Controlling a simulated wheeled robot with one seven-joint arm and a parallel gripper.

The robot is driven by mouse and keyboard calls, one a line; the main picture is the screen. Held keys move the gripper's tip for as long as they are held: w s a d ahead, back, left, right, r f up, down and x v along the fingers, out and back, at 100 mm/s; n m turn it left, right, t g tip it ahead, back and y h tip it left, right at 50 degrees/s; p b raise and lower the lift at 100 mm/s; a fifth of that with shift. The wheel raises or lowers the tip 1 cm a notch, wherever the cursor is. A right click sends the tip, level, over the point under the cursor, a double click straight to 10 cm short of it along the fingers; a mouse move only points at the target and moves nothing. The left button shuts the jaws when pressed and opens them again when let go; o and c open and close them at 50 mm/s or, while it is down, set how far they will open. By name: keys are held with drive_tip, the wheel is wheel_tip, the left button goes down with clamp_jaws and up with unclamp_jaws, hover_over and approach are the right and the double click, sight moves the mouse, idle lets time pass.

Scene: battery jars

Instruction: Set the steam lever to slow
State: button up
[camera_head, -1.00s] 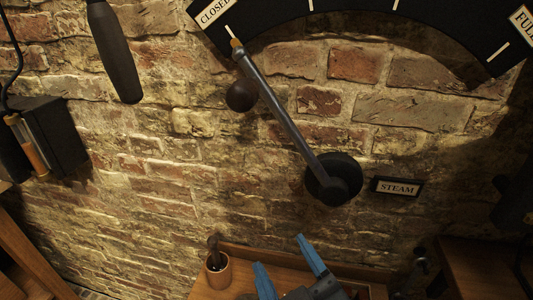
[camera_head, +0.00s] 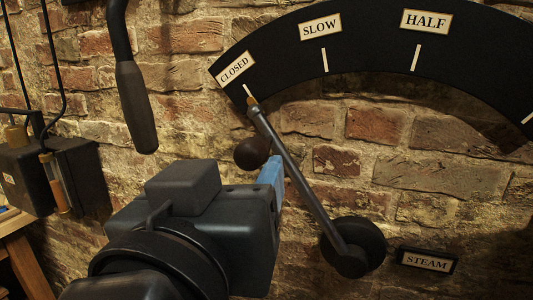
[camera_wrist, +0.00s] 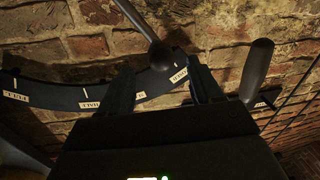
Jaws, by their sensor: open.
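The steam lever (camera_head: 300,180) is a grey metal arm on a dark round hub, with a dark ball knob (camera_head: 252,153) near its upper end. Its pointer tip is at the CLOSED mark of the black arc scale (camera_head: 375,48); the SLOW plate (camera_head: 320,26) is to its right. My gripper (camera_head: 271,170) is just below the knob in the head view, one blue finger showing, the other hidden. In the wrist view, my open gripper (camera_wrist: 160,68) has the knob (camera_wrist: 161,55) between its fingertips in the picture; I cannot tell whether they touch.
A dark hanging handle (camera_head: 136,105) is left of the lever, and shows right of my gripper in the wrist view (camera_wrist: 257,70). A STEAM plate (camera_head: 427,261) is right of the hub. A dark box (camera_head: 80,180) is on the brick wall at far left.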

sight(247, 163)
drive_tip(key=w, duration=0.4)
drive_tip(key=w+d, duration=0.1)
drive_tip(key=w, duration=0.1)
drive_tip(key=shift+w+d+p, duration=0.1)
drive_tip(key=shift+w+p, duration=0.15)
drive_tip(key=shift+p, duration=0.15)
drive_tip(key=shift+c, duration=0.4)
clamp_jaws()
